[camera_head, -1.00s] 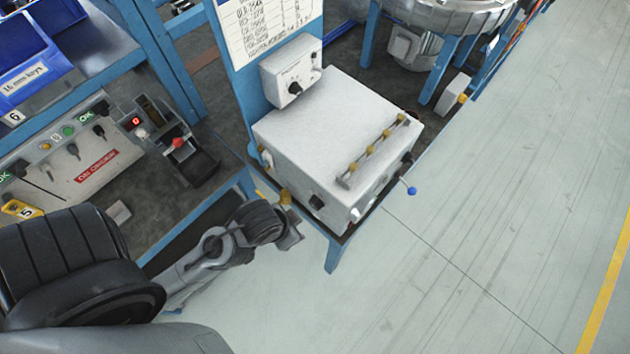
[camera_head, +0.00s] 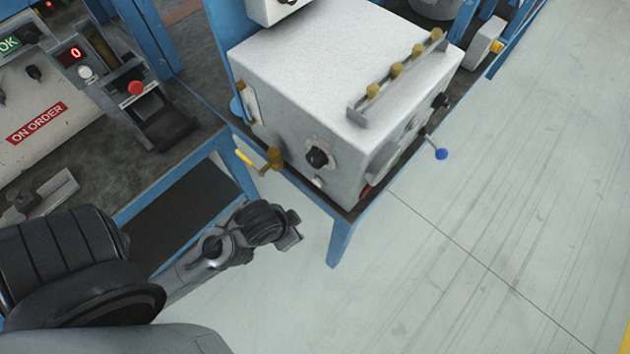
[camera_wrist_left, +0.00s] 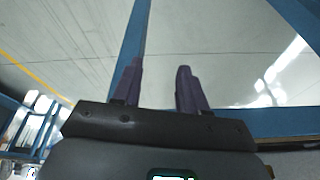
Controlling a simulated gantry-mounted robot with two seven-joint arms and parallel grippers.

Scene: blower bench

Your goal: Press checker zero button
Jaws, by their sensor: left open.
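The checker panel stands on the bench at upper left in the head view, with a red digital display (camera_head: 75,52) that appears to read 0. A round white button (camera_head: 85,72) sits just below the display. A red knob (camera_head: 135,87) sits to its right on a black fixture. My left arm comes in from the lower left, with its wrist end (camera_head: 275,228) in front of the bench, well below and right of the button. In the left wrist view my left gripper (camera_wrist_left: 160,78) is open and empty, its two dark fingers apart over floor and blue frame. My right gripper is not visible.
A large white box (camera_head: 310,85) with knobs stands on a blue-framed stand (camera_head: 340,240) right of the bench. A blue-tipped lever (camera_head: 440,153) and a brass handle (camera_head: 272,158) stick out from it. A grey part (camera_head: 58,188) lies on the bench. Open floor lies right.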

